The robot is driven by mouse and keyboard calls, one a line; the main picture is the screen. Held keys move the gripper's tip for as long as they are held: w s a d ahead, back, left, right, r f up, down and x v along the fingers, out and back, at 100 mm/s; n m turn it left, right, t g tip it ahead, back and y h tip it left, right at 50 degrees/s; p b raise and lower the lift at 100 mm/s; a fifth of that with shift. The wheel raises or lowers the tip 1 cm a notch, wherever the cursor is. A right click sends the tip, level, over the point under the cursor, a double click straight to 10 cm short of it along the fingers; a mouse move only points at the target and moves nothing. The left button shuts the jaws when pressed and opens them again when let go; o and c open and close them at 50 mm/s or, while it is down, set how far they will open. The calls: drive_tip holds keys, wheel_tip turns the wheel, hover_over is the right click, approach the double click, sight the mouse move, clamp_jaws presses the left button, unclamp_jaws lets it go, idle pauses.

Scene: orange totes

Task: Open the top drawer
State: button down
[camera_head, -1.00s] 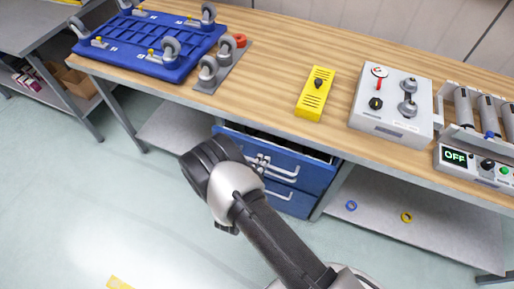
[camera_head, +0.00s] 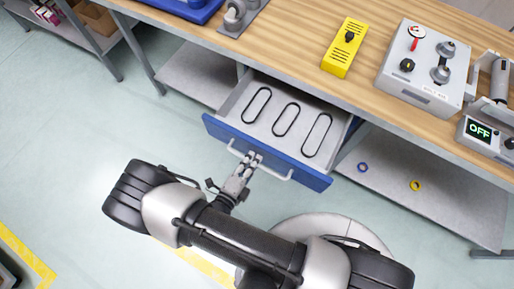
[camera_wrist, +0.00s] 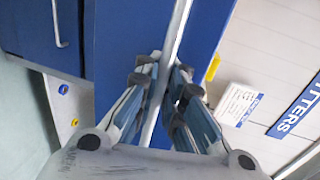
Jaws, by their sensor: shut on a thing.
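The top drawer (camera_head: 258,146) is a blue-fronted drawer under the wooden workbench, and it stands pulled well out in the head view. Several black oval loops lie on its light grey inside. Its silver bar handle (camera_head: 285,178) runs along the front. My gripper (camera_head: 250,160) is at the middle of this handle. In the wrist view, the fingers of my gripper (camera_wrist: 163,72) are closed around the handle (camera_wrist: 178,40), with the blue drawer front behind it. The lower drawer's handle (camera_wrist: 59,25) seems to show at the upper left of the wrist view.
The workbench (camera_head: 300,50) carries a yellow box (camera_head: 344,50), a grey control box (camera_head: 425,65), a device reading OFF (camera_head: 482,132) and a blue tray (camera_head: 190,8). A lower shelf (camera_head: 430,200) holds a blue ring (camera_head: 363,168) and a yellow ring (camera_head: 415,185). Floor is open at left.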

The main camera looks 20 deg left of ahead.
drive_tip(key=shift+s+r, duration=0.1)
drive_tip(key=shift+s, duration=0.05)
drive_tip(key=c, duration=1.7)
unclamp_jaws()
drive_tip(key=v, duration=1.2)
